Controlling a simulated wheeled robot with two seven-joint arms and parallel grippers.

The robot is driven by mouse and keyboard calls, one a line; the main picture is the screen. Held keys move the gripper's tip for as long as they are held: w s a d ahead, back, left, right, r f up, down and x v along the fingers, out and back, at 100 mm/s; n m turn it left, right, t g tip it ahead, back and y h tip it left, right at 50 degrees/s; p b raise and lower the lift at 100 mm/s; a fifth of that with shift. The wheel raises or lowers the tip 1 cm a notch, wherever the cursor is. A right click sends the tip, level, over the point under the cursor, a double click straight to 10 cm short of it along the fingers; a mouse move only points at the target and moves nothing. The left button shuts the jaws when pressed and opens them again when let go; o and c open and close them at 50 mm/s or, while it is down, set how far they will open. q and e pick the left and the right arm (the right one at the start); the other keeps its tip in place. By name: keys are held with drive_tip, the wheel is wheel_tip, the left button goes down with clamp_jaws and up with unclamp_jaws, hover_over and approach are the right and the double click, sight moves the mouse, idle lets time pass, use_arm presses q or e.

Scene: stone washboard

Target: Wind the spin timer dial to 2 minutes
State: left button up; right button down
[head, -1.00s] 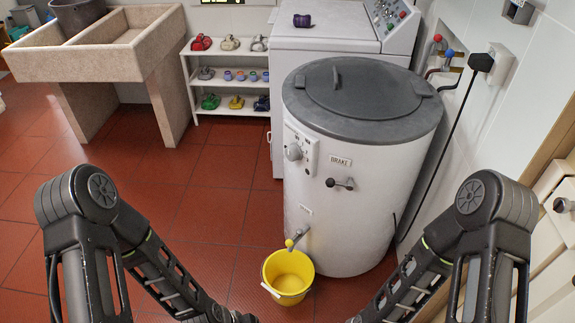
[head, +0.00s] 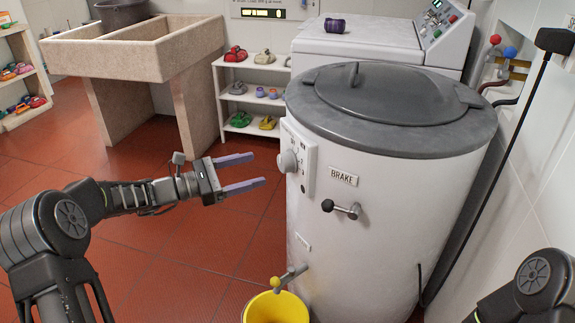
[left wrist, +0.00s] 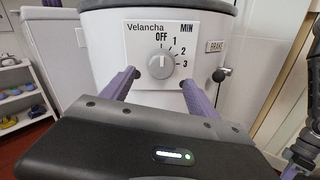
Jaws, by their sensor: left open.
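The spin timer dial (head: 289,161) is a grey knob on a white panel (head: 306,150) on the side of the white spin drum (head: 350,222). In the left wrist view the dial (left wrist: 159,66) sits under the word OFF, with marks 1, 2 and 3 to its right. Its pointer line stands upright toward OFF. My left gripper (head: 262,170) is open and empty, a short gap to the left of the dial, fingers toward it. In the left wrist view its purple fingers (left wrist: 158,82) are spread on either side below the dial.
A brake lever (head: 342,208) sticks out right of and below the dial. A shoe rack (head: 222,95) and stone sink (head: 130,60) stand behind. The red floor at left is open.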

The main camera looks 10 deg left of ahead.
sight(280, 164)
use_arm(q)
drive_tip(key=shift+s, duration=0.1)
drive_tip(key=b+x, duration=0.1)
drive_tip(key=x, duration=0.7)
drive_tip(key=shift+s+f, duration=0.1)
drive_tip(key=shift+c, duration=0.2)
drive_tip(key=c, duration=1.3)
